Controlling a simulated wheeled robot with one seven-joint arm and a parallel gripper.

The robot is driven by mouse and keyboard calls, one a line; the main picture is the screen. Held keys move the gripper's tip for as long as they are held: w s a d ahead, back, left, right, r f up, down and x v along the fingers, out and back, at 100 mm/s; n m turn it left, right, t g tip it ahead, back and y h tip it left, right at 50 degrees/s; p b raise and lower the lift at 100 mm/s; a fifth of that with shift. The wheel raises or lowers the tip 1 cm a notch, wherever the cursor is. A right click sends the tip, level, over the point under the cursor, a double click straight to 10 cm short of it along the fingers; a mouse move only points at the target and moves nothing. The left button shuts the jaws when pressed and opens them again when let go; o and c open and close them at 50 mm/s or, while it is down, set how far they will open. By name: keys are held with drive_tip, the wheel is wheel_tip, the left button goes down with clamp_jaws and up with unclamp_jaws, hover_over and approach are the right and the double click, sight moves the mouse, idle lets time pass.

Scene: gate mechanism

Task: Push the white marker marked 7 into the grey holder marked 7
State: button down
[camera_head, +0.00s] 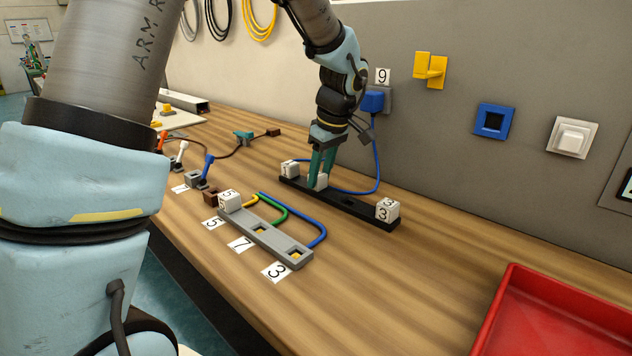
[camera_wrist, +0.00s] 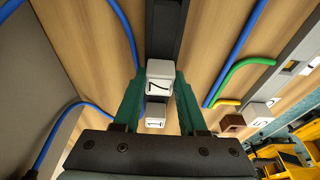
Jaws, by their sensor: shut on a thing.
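The white marker marked 7 (camera_wrist: 158,82) is a cube between my gripper's teal fingers (camera_wrist: 158,95) in the wrist view. In the head view my gripper (camera_head: 321,178) is shut on this marker (camera_head: 321,183) at the black rail (camera_head: 348,204). I cannot tell whether it is seated or slightly lifted. The grey holder (camera_head: 276,242) lies nearer the camera, to the left of the rail.
Markers 1 (camera_head: 289,168) and 3 (camera_head: 388,209) stand on the rail, either side of my gripper. Blue, green and yellow cables (camera_head: 290,215) curve between rail and holder. A blue cable (camera_head: 376,160) hangs behind. A red tray (camera_head: 545,315) is at front right; the table between is clear.

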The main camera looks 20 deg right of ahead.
sight(321, 175)
drive_tip(key=shift+r, duration=0.35)
idle(0.4)
drive_tip(key=shift+w+a+p+v, duration=0.1)
drive_tip(key=shift+w+p+v, duration=0.05)
drive_tip(key=shift+p+v, duration=0.6)
drive_tip(key=shift+w+a+p+v, duration=0.1)
drive_tip(key=shift+w+p+v, duration=0.1)
drive_tip(key=shift+p+v, duration=0.5)
drive_tip(key=shift+w+a+p+v, duration=0.15)
drive_tip(key=shift+p+v, duration=0.3)
drive_tip(key=shift+v, duration=0.6)
drive_tip(key=shift+d, duration=0.1)
drive_tip(key=shift+r, duration=0.1)
